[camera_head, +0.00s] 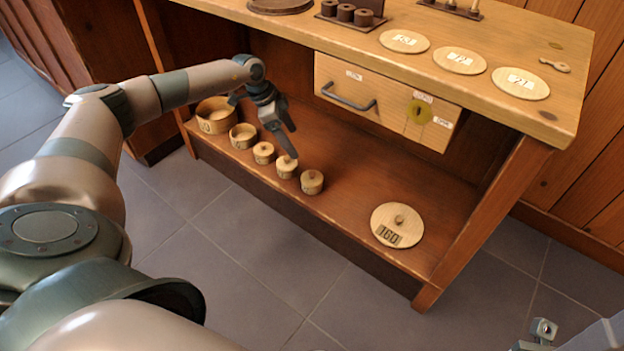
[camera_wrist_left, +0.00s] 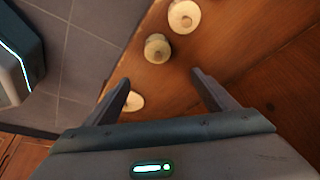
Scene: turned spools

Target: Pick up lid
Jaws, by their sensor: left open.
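A pale round wooden lid (camera_head: 398,225) with a knob and a label reading 160 lies on the lower shelf at the right. To the left is a row of round wooden pots: a large open one (camera_head: 216,116), a smaller open one (camera_head: 243,136), and three small ones (camera_head: 263,152) with knobbed tops. My left gripper (camera_head: 289,147) is open and empty, above the small pots and well left of the 160 lid. In the left wrist view, two round knobbed pieces (camera_wrist_left: 157,48) lie beyond the fingers; a pale round piece (camera_wrist_left: 133,101) is partly hidden by one finger.
The worktop above the shelf carries three labelled discs (camera_head: 460,60) and a spool rack (camera_head: 348,14). A drawer (camera_head: 385,100) with a handle hangs over the shelf's back. Shelf room between pots and lid is clear. Part of my right arm (camera_head: 543,329) shows bottom right.

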